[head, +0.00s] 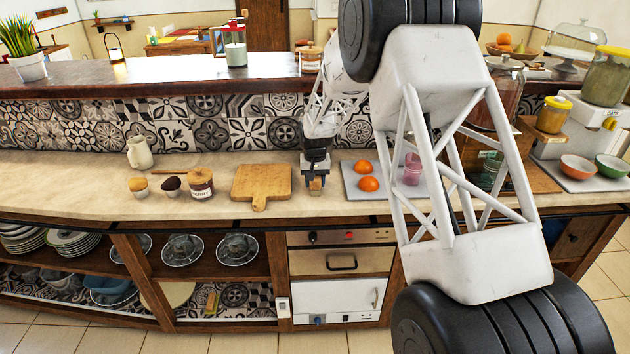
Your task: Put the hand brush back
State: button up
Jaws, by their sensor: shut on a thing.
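My gripper (316,190) points down just above the counter, between the cutting board and the grey tray. It is shut on a small tan-brown thing, which I take to be the hand brush (316,184). Most of the brush is hidden by the fingers, so its bristles and handle cannot be made out. I cannot tell whether it touches the counter.
A wooden cutting board (262,183) lies left of my gripper. A grey tray (355,187) with orange fruits is close on the right. Shelves below hold plates (182,250). The counter's front left is clear.

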jog(key=o, duration=0.8)
jog(key=shift+o, duration=0.2)
jog(key=shift+r, duration=0.2)
notch_tip(320, 180, up, 11)
jog(key=shift+r, duration=0.45)
dwell(0.4)
